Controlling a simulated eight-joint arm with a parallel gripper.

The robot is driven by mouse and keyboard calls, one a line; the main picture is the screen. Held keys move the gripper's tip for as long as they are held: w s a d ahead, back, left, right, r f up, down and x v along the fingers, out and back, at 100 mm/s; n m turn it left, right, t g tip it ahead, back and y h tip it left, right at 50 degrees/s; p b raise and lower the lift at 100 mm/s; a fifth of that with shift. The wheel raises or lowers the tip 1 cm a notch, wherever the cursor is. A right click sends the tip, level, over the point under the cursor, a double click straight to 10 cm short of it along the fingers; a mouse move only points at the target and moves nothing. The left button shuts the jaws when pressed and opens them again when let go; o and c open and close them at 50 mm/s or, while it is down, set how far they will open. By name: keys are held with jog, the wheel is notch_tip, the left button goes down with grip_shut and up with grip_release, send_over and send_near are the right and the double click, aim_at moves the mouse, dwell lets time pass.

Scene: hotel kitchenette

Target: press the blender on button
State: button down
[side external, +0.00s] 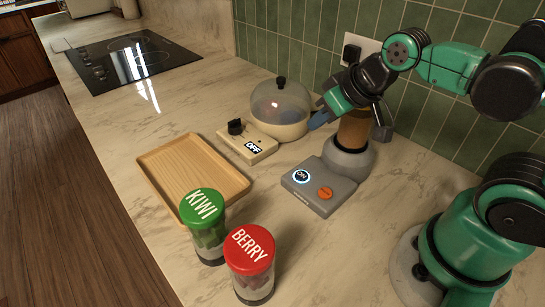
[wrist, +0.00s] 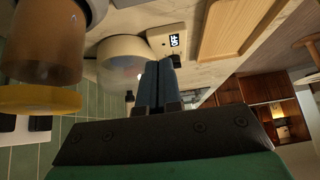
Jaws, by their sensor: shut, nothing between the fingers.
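The jar also shows at upper left in the wrist view (wrist: 45,55), with a yellow lid (wrist: 40,99). My gripper (side external: 314,123) is shut and empty, its blue fingers together. It is in the air above and behind the buttons, beside the jar and apart from the ON button. In the wrist view its fingertips (wrist: 159,64) point toward the domed cooker. The buttons are not visible there.
A cream cooker with a clear dome (side external: 280,100) and an OFF control box (side external: 246,146) stands left of the blender. A wooden tray (side external: 169,158), a green KIWI jar (side external: 204,206) and a red BERRY jar (side external: 250,250) stand in front. Counter before the base is clear.

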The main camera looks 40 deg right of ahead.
jog(key=y, duration=0.2)
jog(key=w+a+m+g+y, duration=0.1)
jog(key=y, duration=0.1)
jog(key=shift+f+m, duration=0.2)
jog(key=shift+m, duration=0.1)
jog(key=shift+f, duration=4.35)
jog(key=shift+r, duration=2.5)
